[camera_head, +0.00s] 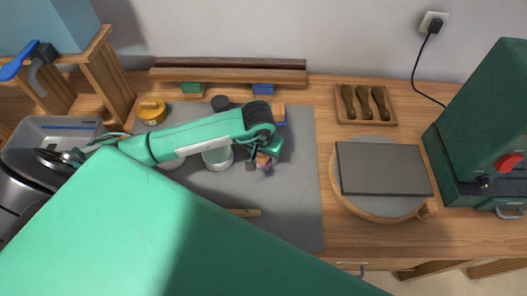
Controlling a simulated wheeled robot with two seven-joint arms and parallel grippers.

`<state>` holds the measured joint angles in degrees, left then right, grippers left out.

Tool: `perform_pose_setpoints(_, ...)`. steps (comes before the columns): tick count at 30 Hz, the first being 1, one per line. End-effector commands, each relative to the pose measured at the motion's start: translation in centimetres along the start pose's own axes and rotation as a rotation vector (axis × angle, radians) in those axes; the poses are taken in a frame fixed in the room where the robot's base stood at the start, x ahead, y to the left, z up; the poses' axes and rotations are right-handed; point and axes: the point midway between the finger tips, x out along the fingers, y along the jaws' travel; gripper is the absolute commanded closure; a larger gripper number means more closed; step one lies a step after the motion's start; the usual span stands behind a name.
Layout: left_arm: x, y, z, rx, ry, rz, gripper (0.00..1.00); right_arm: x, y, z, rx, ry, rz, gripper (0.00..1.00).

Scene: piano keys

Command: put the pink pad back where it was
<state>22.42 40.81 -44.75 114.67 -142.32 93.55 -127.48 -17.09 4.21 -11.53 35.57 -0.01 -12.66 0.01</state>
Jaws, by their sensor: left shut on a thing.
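My left arm reaches in from the left over the grey mat (300,215). Its gripper (262,162) points down and is shut on a small pinkish thing (267,166), probably the pink pad. Only a little of it shows at the fingertips, and the gripper and wrist hide the rest. I cannot tell whether it touches the mat. A green pad (192,89) and a blue pad (263,89) are at the front of the long wooden rack (228,75). My right gripper is not in view.
A yellow round object (151,111) lies left. A dark slab (383,169) on a round board and a tray with dark-handled tools (365,103) stand right. The mat's right side is clear.

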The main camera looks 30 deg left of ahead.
Motion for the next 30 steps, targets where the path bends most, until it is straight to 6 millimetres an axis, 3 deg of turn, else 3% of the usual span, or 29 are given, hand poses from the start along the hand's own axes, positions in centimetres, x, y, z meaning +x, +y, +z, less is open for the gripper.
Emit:
perform_pose_setpoints(9,0.4,-0.1,0.0,0.000,0.002,-0.001,0.63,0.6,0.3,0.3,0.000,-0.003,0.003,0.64)
perform_pose_setpoints(10,0.3,0.0,0.0,0.000,0.001,-0.001,0.40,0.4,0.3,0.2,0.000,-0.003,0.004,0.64)
perform_pose_setpoints(13,0.2,0.0,0.0,0.000,0.001,-0.001,0.23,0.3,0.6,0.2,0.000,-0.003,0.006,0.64)
perform_pose_setpoints(26,-0.5,0.0,-0.1,0.000,0.003,0.000,0.23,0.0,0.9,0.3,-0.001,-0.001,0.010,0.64)
perform_pose_setpoints(30,-2.8,-0.1,-0.2,0.003,0.006,-0.001,0.23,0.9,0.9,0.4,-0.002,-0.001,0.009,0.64)
